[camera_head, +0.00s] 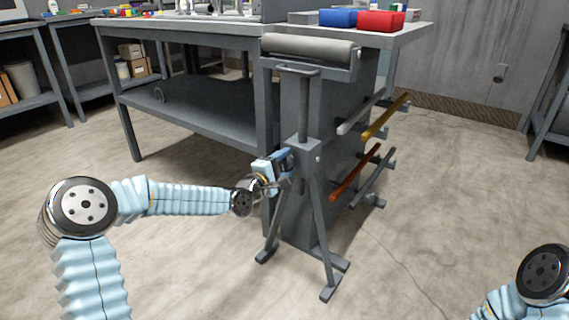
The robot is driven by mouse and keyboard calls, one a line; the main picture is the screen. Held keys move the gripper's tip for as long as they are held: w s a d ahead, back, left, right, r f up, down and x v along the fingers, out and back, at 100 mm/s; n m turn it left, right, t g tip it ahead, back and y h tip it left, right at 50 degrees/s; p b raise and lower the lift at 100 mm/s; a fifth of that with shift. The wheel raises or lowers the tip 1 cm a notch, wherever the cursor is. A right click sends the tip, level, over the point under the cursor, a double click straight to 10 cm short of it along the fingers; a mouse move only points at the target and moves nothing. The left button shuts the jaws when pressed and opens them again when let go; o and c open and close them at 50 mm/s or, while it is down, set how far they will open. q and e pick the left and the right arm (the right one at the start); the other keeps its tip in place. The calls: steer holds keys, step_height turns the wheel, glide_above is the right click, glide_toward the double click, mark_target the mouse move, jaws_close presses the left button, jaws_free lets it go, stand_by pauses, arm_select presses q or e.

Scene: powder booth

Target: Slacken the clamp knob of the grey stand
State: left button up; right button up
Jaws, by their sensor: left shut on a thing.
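The grey stand (303,150) stands upright on the floor on spread legs, with a T-bar at the top of its post. A light grey roller (308,46) lies level just behind and above the T-bar. My left gripper (284,165) reaches in from the left at the stand's collar, where the legs meet the post. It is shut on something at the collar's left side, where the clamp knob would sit. The knob itself is hidden by the gripper's jaws. Only part of my right arm shows at the lower right, and its gripper is out of view.
A grey workbench (190,112) with a lower shelf stands behind the stand. Blue (338,18) and red (380,21) bins sit on its top. A rack of coloured bars (386,117) sticks out right of the stand. The floor in front is clear.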

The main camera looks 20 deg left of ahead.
arm_select(q)
steer(key=shift+d+f, duration=0.15)
steer(key=o, duration=1)
steer(key=shift+s, duration=0.1)
steer(key=p+v, duration=0.2)
steer(key=v, duration=1.1)
steer(key=shift+s, duration=0.3)
steer(key=shift+a, duration=0.2)
